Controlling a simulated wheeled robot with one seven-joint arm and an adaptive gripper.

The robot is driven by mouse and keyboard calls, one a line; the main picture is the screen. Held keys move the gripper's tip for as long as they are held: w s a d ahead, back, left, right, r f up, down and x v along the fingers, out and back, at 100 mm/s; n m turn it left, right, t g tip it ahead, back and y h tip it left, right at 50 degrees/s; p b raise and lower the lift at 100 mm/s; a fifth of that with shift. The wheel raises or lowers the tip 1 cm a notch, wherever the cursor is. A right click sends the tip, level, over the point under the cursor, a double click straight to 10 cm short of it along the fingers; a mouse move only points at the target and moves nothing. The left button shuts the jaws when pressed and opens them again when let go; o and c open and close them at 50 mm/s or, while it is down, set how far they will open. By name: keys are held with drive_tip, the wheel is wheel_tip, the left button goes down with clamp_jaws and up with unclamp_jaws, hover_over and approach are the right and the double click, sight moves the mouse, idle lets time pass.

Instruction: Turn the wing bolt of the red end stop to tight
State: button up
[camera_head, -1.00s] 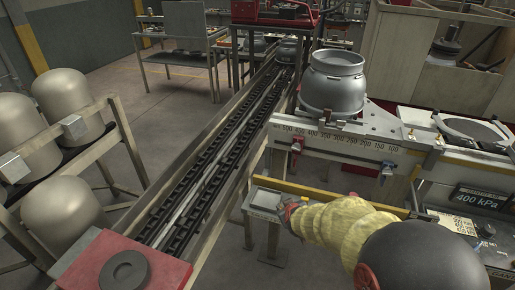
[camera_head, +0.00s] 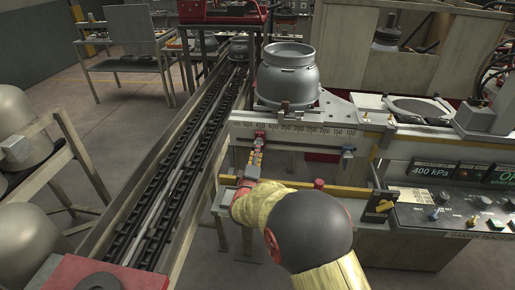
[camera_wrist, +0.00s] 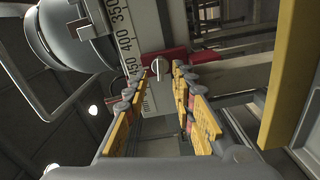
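The red end stop (camera_head: 260,133) sits on the front face of the numbered scale rail (camera_head: 300,131), near its left, high-number end. In the wrist view the red end stop (camera_wrist: 178,57) is just beyond my fingertips, beside the 450 mark. Its wing bolt (camera_wrist: 156,67) shows as a small pale, upright tab in front of the red block. My gripper (camera_wrist: 164,70) is open, with yellow-padded fingers on either side of the view and the wing bolt near the gap between the tips. Contact cannot be told. In the head view my gripper (camera_head: 256,160) is just below the end stop.
A grey metal cylinder (camera_head: 287,75) stands above the rail. A yellow-edged beam (camera_head: 300,187) runs below, near my arm. The conveyor (camera_head: 185,160) lies left. A control panel (camera_head: 450,205) stands right.

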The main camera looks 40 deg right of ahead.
drive_tip(key=b+x, duration=0.1)
drive_tip(key=x, duration=0.3)
drive_tip(key=shift+w+d, duration=0.2)
drive_tip(key=shift+w, duration=0.05)
drive_tip(key=c, duration=0.4)
clamp_jaws()
